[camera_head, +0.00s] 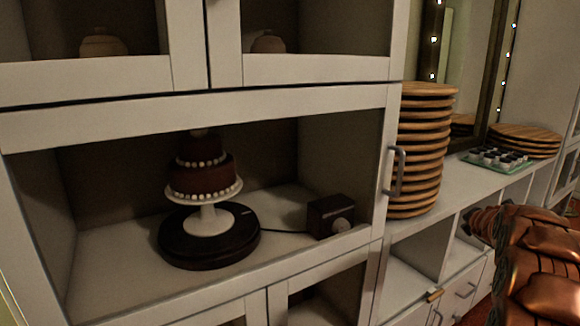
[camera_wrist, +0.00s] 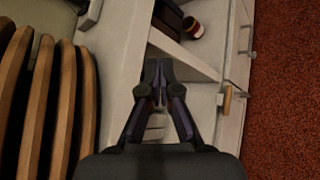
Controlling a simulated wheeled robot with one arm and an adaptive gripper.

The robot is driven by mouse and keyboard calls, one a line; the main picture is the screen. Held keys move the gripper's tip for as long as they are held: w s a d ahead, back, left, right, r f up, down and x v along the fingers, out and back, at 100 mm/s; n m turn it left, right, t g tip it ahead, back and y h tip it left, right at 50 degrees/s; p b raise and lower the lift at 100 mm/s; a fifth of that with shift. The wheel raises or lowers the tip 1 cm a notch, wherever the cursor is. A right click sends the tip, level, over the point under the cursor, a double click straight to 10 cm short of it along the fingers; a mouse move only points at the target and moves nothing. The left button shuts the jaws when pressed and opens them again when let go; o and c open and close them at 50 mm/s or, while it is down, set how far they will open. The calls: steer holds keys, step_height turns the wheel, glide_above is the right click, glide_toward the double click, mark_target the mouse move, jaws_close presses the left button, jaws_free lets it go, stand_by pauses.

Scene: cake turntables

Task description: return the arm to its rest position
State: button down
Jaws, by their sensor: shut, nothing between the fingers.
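My gripper (camera_wrist: 157,82) shows in the wrist view with its two dark fingers together and nothing between them. It is over the white sideboard, to the right of a stack of round wooden boards (camera_wrist: 62,100). In the head view a copper-coloured part of my arm (camera_head: 540,250) shows at the lower right, and the gripper itself is out of frame. A two-tier brown cake (camera_head: 203,180) with white beads stands on a white stand (camera_head: 209,219) on a dark round turntable (camera_head: 170,243) in the cabinet niche.
A dark box with a knob (camera_head: 325,217) is wired to the turntable. The tall board stack (camera_head: 422,150) stands just right of the cabinet. A green tray (camera_head: 510,168) and more boards (camera_head: 525,135) lie farther along the sideboard (camera_head: 462,195). Red floor (camera_wrist: 287,90) is clear at right in the wrist view.

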steer(key=s+a+r+m+g+p, duration=0.5)
steer(key=s+a+r+m+p, duration=0.55)
steer(key=s+a+r, duration=0.45)
steer(key=s+a+r+m+g+y+p, duration=0.2)
steer(key=s+a+m+g+p, duration=0.1)
steer(key=s+a, duration=0.7)
steer(key=s+a+r+m+g+y+p, duration=0.2)
steer(key=s+a+m+p, duration=0.2)
steer(key=s+a, duration=0.6)
steer(key=s+a+r+m+g+y+p, duration=0.2)
steer(key=s+a+p, duration=0.4)
steer(key=s, duration=1.3)
steer(key=a+m+g, duration=0.1)
steer(key=a+m, duration=0.1)
steer(key=a, duration=0.2)
steer(key=shift+s+g, duration=0.15)
steer(key=shift+g, duration=0.15)
steer(key=shift+r, duration=0.1)
